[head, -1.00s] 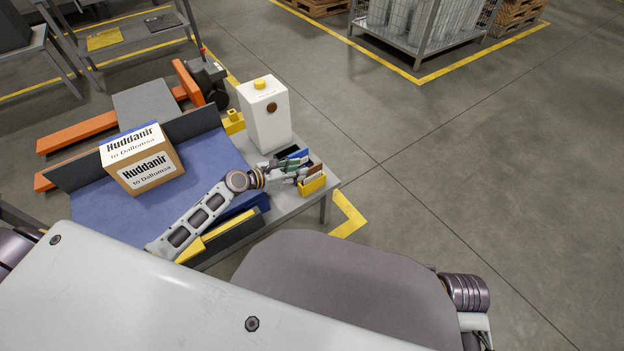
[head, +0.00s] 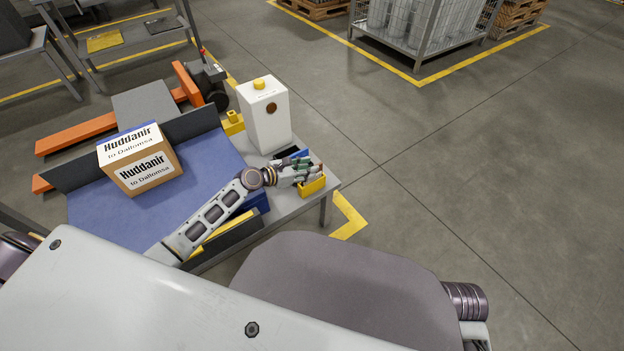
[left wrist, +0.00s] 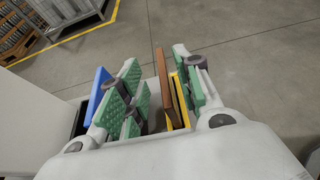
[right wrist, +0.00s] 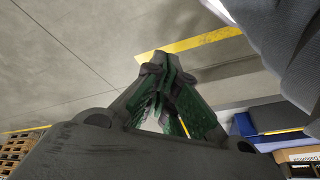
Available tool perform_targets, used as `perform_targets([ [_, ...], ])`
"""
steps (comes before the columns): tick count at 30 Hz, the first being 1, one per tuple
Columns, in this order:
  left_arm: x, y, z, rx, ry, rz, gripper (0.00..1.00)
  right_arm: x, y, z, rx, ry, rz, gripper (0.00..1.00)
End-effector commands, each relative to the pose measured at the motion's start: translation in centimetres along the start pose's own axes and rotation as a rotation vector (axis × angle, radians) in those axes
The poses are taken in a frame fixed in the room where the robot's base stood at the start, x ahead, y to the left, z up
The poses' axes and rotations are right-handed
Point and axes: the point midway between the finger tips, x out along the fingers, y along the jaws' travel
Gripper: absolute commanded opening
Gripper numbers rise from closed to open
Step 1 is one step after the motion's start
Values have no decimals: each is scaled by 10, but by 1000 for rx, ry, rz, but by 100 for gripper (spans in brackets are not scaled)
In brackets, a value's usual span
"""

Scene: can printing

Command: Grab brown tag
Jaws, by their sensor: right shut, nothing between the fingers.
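In the left wrist view, the brown tag (left wrist: 164,84) stands upright and slightly tilted, between the green-padded fingers of my left gripper (left wrist: 160,68). The fingers are apart, and the brown tag is nearer the right finger. A yellow holder wall (left wrist: 180,99) is just right of the tag, also inside the finger gap. In the head view my left gripper (head: 302,170) is over the yellow holder (head: 312,187) at the table corner and mostly hides the tags. My right gripper (right wrist: 162,66) is shut and empty, away from the table.
A blue tag (left wrist: 97,94) stands outside the left finger. A cardboard box (head: 140,160) sits on the blue surface (head: 205,165) at left. Floor to the right is clear.

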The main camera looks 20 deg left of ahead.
Motion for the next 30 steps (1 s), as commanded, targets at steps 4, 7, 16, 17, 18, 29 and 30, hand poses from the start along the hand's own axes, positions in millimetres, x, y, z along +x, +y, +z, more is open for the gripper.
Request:
perform_targets([
  [4,4,-1,-1,0,0,0,34,3,-1,-2,5,13,-6,0],
  [7,10,-1,-2,0,-2,0,34,8,-3,-5,11,33,-16,0],
  [16,33,-3,-5,1,-1,0,34,44,-7,8,26,71,-46,0],
  [17,36,-3,-5,0,-1,0,34,47,-7,8,28,76,-49,0],
  [18,40,-3,-4,1,-1,0,34,50,-8,8,30,83,-52,0],
  [29,52,-3,-3,0,0,0,34,60,-9,10,38,109,-63,0],
  [30,52,-3,-3,0,0,0,34,60,-9,10,38,109,-63,0],
])
